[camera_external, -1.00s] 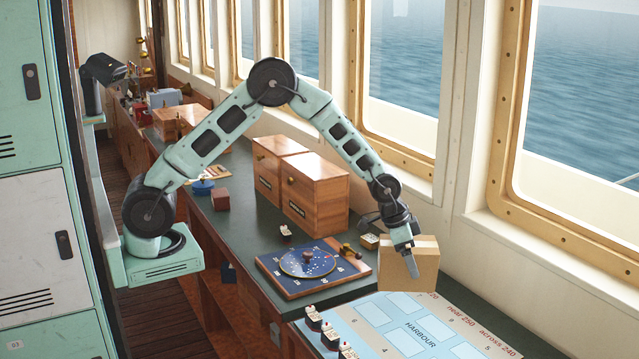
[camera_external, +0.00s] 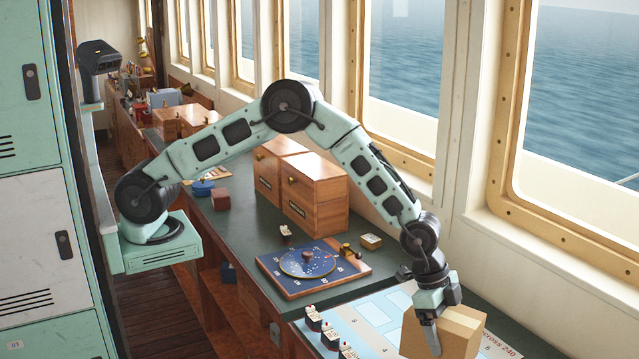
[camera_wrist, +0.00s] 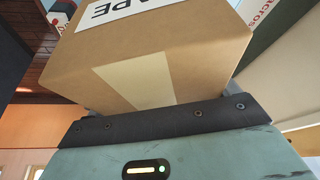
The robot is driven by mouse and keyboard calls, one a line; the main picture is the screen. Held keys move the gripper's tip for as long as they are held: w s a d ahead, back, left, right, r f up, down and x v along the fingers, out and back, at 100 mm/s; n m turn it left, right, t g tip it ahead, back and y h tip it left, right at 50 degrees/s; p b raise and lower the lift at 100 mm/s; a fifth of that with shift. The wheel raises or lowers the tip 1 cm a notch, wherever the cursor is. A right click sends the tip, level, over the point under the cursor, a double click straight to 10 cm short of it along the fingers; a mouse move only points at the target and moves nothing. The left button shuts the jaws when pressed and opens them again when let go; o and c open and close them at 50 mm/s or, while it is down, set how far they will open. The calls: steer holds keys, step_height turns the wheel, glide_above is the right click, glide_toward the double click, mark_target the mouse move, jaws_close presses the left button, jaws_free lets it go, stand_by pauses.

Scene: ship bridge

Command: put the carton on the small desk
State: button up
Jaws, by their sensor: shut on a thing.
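The carton (camera_external: 455,334) is a brown cardboard box at the lower right of the external view, over the harbour chart board. My gripper (camera_external: 432,335) is shut on it, with one finger showing against its side. In the wrist view the carton (camera_wrist: 165,60) fills the upper middle, with a pale tape strip and a white label reading "APE". Whether the carton touches the board below cannot be told. I cannot tell which surface is the small desk.
The harbour chart board (camera_external: 375,320) has several small white-and-red pieces (camera_external: 330,336) along its left edge. Behind it are a blue dial board (camera_external: 308,266), a small box (camera_external: 371,241) and wooden cabinets (camera_external: 315,190). Windows line the right side.

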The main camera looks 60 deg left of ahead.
steer(key=shift+f+b, duration=1.3)
steer(key=shift+f, duration=1.75)
steer(key=shift+f, duration=0.3)
steer(key=o, duration=1.1)
steer(key=shift+o, duration=0.2)
steer(key=b+v, duration=0.5)
steer(key=v, duration=1.2)
steer(key=shift+s+a+r, duration=0.1)
steer(key=shift+a+r, duration=0.1)
